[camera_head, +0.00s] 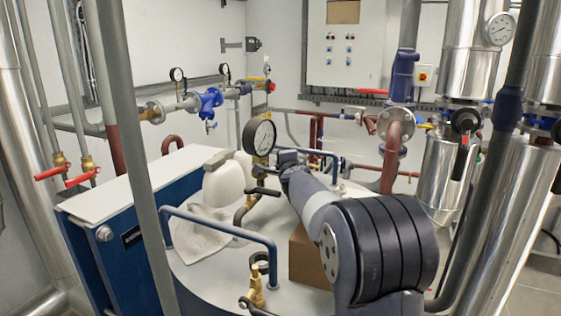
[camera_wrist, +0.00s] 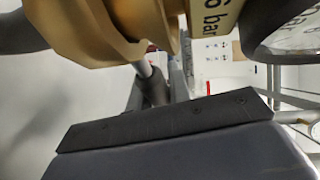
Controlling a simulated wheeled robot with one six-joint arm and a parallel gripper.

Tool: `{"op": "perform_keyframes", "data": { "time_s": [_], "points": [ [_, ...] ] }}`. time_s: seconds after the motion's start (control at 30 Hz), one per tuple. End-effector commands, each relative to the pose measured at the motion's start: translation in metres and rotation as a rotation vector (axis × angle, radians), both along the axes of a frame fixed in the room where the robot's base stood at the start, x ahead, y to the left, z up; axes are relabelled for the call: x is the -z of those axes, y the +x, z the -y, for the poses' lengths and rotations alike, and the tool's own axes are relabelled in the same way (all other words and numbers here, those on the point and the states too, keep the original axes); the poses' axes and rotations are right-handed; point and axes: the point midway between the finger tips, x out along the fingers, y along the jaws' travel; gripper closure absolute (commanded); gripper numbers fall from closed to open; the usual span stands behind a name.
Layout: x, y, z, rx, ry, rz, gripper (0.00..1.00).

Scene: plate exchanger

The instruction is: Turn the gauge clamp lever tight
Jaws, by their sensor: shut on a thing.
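The pressure gauge (camera_head: 259,137) has a white dial and black rim and stands on a brass fitting above the pale top surface. My gripper (camera_head: 277,172) is just right of and below the gauge, seen from behind my arm. In the wrist view, a thin metal lever with a dark grip (camera_wrist: 154,88) runs from the brass fitting (camera_wrist: 100,25) down behind the grey edge of my gripper. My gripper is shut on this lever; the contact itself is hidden. The gauge rim (camera_wrist: 285,38) and a "6 bar" label (camera_wrist: 213,16) are close above.
A blue rail (camera_head: 225,227) and a brass valve (camera_head: 256,287) stand in front. A white jug (camera_head: 226,184) and cloth (camera_head: 203,233) are left of the gauge. A brown box (camera_head: 308,258) is beside my arm. A grey vertical pipe (camera_head: 138,150) crosses the left foreground.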

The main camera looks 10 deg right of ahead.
Motion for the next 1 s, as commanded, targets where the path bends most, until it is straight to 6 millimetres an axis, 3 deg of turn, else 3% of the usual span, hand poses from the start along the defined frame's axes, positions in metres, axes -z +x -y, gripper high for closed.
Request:
{"op": "perform_keyframes", "data": {
  "time_s": [0.57, 0.6, 0.87, 1.0],
  "points": [
    [0.0003, -0.0042, 0.0027, 0.047, 0.000, 0.002, 1.00],
    [0.0003, -0.0042, 0.0027, 0.047, 0.000, 0.002, 0.81],
    [0.0001, -0.0041, 0.0027, 0.047, 0.000, 0.002, 0.59],
    [0.0001, -0.0041, 0.0027, 0.047, 0.000, 0.002, 0.59]
  ]
}}
